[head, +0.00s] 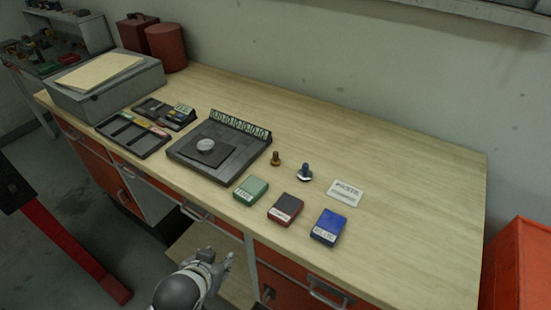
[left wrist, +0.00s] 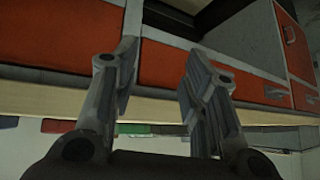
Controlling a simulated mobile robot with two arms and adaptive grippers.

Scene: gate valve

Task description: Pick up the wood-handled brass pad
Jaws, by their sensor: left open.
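The wood-handled brass pad (head: 276,158) is a small brown and brass stamp-like piece standing upright on the wooden bench top, right of the dark square plate. My left gripper (head: 229,261) is in front of the bench's front edge, apart from the pad. In the left wrist view my left gripper (left wrist: 160,80) shows two spread fingers with nothing between them. I cannot make out the pad there. My right gripper is not in view.
Green (head: 251,190), dark red (head: 286,209) and blue (head: 328,227) boxes lie between the pad and the front edge. A white label card (head: 345,193) lies at right. The dark plate (head: 215,148) has a raised back strip. The bench's right end is clear. Drawer handles (head: 330,292) protrude below.

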